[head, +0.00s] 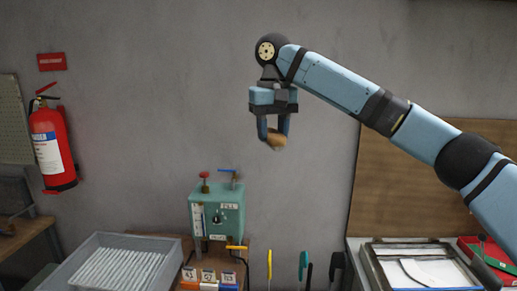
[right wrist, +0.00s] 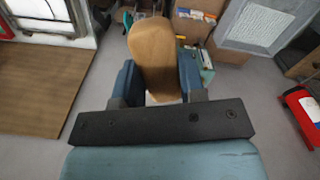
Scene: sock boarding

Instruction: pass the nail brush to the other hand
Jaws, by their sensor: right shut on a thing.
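The nail brush (head: 277,142) is a small brown wooden piece held high in front of the grey wall. My right gripper (head: 273,132) points down and is shut on it, with a blue finger on each side. In the right wrist view the brush (right wrist: 152,48) sticks out beyond the fingers (right wrist: 158,88), showing its smooth, rounded wooden face. Its bristles cannot be made out. The part between the fingers is partly hidden. My left gripper is not in view.
A green machine (head: 217,214) with levers stands below the brush. A grey crate (head: 75,257) of white rods is at lower left. A framed tray (head: 372,264) lies at lower right. A fire extinguisher (head: 52,148) hangs at left. The air around the gripper is clear.

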